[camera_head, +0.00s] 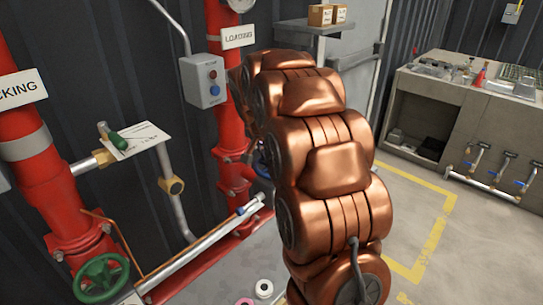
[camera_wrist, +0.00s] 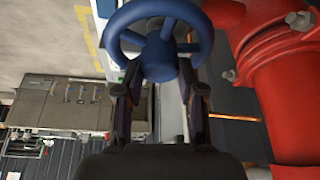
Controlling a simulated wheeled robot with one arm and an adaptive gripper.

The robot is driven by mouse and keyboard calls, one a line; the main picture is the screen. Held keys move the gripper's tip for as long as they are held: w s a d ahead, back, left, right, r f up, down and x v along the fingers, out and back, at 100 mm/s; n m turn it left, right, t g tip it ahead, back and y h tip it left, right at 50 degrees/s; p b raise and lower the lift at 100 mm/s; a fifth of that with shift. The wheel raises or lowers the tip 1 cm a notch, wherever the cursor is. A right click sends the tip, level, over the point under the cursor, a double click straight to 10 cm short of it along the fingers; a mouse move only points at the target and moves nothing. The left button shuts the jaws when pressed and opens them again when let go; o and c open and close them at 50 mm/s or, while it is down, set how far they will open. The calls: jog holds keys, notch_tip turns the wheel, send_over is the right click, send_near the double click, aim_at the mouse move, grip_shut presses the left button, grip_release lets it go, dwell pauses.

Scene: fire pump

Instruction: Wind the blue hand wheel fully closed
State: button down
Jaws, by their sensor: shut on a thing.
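The blue hand wheel (camera_wrist: 158,62) fills the top middle of the wrist view, with its rim, spokes and hub showing. My gripper (camera_wrist: 161,88) comes from below, one dark finger on each side of the wheel's lower part and hub. It is shut on the wheel; the exact contact points are hard to see. In the head view, only a sliver of blue (camera_head: 262,163) shows beside the red pipe, mostly hidden behind my copper-coloured arm, and my gripper is hidden there.
A thick red flanged pipe (camera_wrist: 290,90) stands close right of the wheel in the wrist view. In the head view, a green hand wheel (camera_head: 101,278) is at lower left, a grey button box (camera_head: 203,81) is on the wall, and a workbench (camera_head: 470,110) is at right.

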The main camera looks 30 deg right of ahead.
jog(key=shift+s+d+f+m+g+h+b, duration=0.15)
jog(key=shift+m+g+b, duration=0.3)
jog(key=shift+m+b, duration=1)
jog(key=shift+f+m+g+h+b, duration=0.2)
jog(key=shift+m+g+b, duration=0.45)
jog(key=shift+b, duration=1.3)
jog(key=m+b, duration=0.2)
jog(key=shift+m+g, duration=0.3)
jog(key=shift+m, duration=0.1)
jog(key=shift+r+m+b, duration=0.2)
jog(key=shift+m+b, duration=0.2)
jog(key=shift+m, duration=0.1)
